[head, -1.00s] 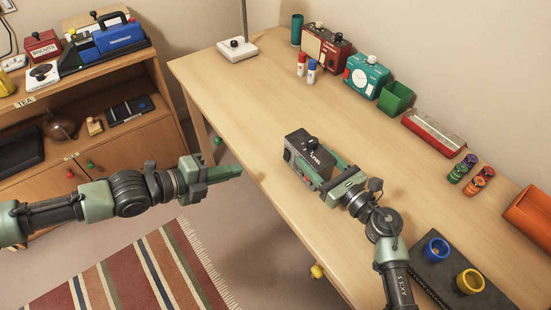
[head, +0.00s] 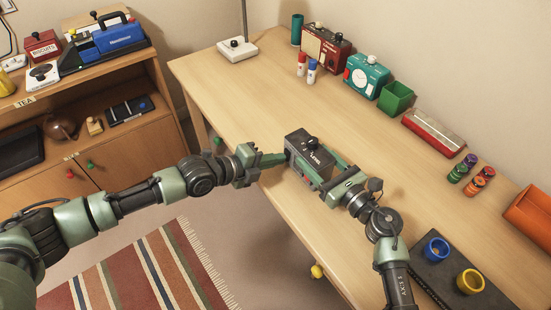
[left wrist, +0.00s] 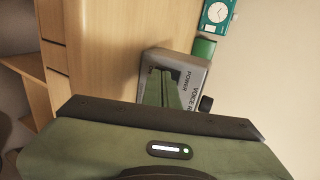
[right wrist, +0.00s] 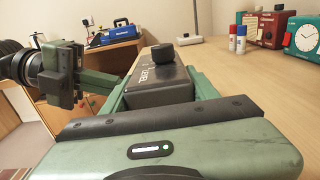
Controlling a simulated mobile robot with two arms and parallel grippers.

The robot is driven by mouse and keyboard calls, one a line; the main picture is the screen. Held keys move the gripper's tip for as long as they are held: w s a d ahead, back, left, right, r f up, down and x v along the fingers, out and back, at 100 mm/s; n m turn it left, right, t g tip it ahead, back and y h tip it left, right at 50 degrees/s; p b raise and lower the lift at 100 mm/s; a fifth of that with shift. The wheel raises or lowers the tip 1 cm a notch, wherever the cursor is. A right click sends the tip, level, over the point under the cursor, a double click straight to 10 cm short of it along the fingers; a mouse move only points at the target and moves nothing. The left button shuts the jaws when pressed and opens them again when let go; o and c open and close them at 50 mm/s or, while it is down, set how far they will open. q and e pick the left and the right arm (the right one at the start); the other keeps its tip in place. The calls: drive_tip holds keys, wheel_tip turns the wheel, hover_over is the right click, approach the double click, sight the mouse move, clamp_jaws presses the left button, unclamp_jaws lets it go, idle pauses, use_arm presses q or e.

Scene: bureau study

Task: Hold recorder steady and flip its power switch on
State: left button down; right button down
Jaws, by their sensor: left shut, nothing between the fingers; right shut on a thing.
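The recorder (head: 312,152) is a dark grey box with a black knob on top, near the front edge of the desk. The left wrist view shows its side (left wrist: 188,75) with the words POWER and VOICE; the switch itself is hidden there behind my fingers. My right gripper (head: 318,172) is shut on the recorder, one finger along each side, also seen in the right wrist view (right wrist: 160,95). My left gripper (head: 284,158) is shut and empty. Its fingertips are at the recorder's left end; I cannot tell whether they touch.
The desk (head: 240,90) is clear left of and behind the recorder. A black base with blue and yellow rings (head: 470,281) lies near right.

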use_arm(q)
drive_tip(key=shift+w+d+f, duration=0.15)
drive_tip(key=shift+w+d, duration=0.1)
drive_tip(key=shift+f, duration=0.1)
drive_tip(key=shift+s+f, duration=0.1)
drive_tip(key=shift+f, duration=0.15)
idle(1.1)
drive_tip(key=shift+r, duration=0.15)
